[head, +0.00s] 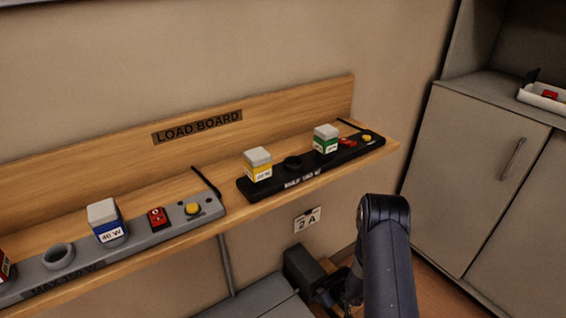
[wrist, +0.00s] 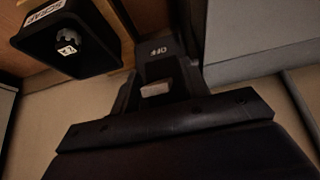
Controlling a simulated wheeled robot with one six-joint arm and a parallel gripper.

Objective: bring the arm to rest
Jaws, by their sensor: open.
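My gripper (wrist: 158,80) is open, seen dark and close up in the middle of the wrist view. A dark block with a pale mark shows between or just behind its fingers; I cannot tell whether they touch it. In the head view my arm rises at the lower right and bends down, with the gripper (head: 337,291) low beneath the shelf, beside a dark box (head: 305,270). No object is seen held.
The wooden load board shelf (head: 170,229) holds a grey strip (head: 130,250) and a black strip (head: 300,178) with several coloured blocks. Grey cabinets (head: 475,170) stand at right.

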